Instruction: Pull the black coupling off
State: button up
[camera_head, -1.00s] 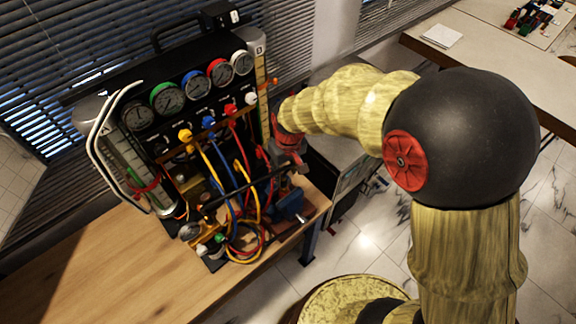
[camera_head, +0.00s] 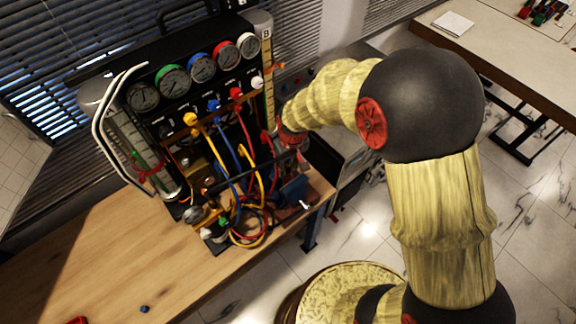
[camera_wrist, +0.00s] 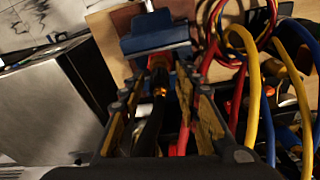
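In the wrist view a black cylindrical piece (camera_wrist: 150,128), which looks like the black coupling, lies between my fingers, with a brass ring and a red part at its far end. My gripper (camera_wrist: 160,108) is around it with its fingers apart; a gap shows on the right side, and contact on the left is unclear. In the head view my gripper (camera_head: 294,152) is at the right side of the gauge rig (camera_head: 205,120), beside the scale column B (camera_head: 268,95). The coupling cannot be made out there.
Yellow, blue and red hoses (camera_head: 240,165) loop close to the left of my gripper. A blue block (camera_wrist: 155,35) stands just beyond the fingers. The wooden bench (camera_head: 95,260) is mostly clear at left, with a small blue cap (camera_head: 144,309) near its front.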

jog(key=c, duration=0.7)
grip_shut()
